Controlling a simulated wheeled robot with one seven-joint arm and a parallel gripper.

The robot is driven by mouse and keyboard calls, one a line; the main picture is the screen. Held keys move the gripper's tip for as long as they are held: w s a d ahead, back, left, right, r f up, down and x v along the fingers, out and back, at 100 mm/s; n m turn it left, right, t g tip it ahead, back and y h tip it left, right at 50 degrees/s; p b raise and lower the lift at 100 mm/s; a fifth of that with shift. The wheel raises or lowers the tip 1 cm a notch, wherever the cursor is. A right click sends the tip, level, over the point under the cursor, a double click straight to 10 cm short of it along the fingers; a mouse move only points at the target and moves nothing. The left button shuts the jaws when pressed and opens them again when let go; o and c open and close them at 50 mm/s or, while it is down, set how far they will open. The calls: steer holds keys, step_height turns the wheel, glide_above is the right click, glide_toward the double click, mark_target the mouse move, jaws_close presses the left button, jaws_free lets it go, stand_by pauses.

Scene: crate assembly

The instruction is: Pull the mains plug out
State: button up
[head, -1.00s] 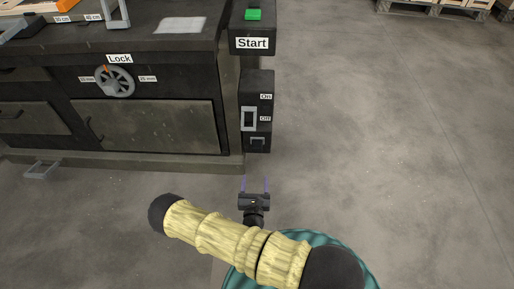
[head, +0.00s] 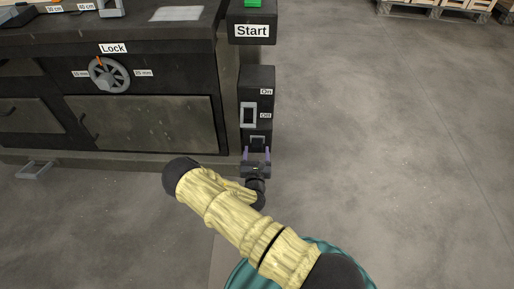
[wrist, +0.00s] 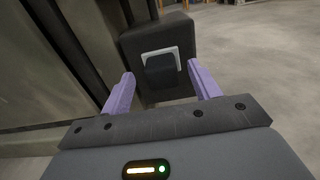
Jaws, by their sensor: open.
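My gripper (head: 257,153) is just below and in front of the socket in the head view. In the wrist view my gripper (wrist: 160,88) is open, with its purple fingers to the left and right of the plug. The fingers appear apart from the plug, and nothing is held.
The switch box (head: 257,82) has a rocker switch (head: 248,115) with On and Off labels, under a Start box (head: 252,31). The dark cabinet (head: 140,125) with a Lock wheel (head: 109,75) stands to the left. The floor to the right is clear.

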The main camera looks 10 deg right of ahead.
mark_target(257, 148)
steer(key=b+x, duration=0.1)
steer(key=x, duration=0.3)
steer(key=shift+w+d, duration=0.1)
steer(key=shift+w, duration=0.05)
jaws_close()
steer(key=p+v, duration=0.1)
steer(key=v, duration=0.1)
steer(key=shift+s+r, duration=0.1)
steer(key=shift+s, duration=0.25)
steer(key=shift+s+a, duration=0.3)
steer(key=shift+s, duration=0.1)
steer(key=shift+c, duration=1.4)
jaws_free()
steer(key=shift+o, duration=1.4)
steer(key=shift+d, duration=0.1)
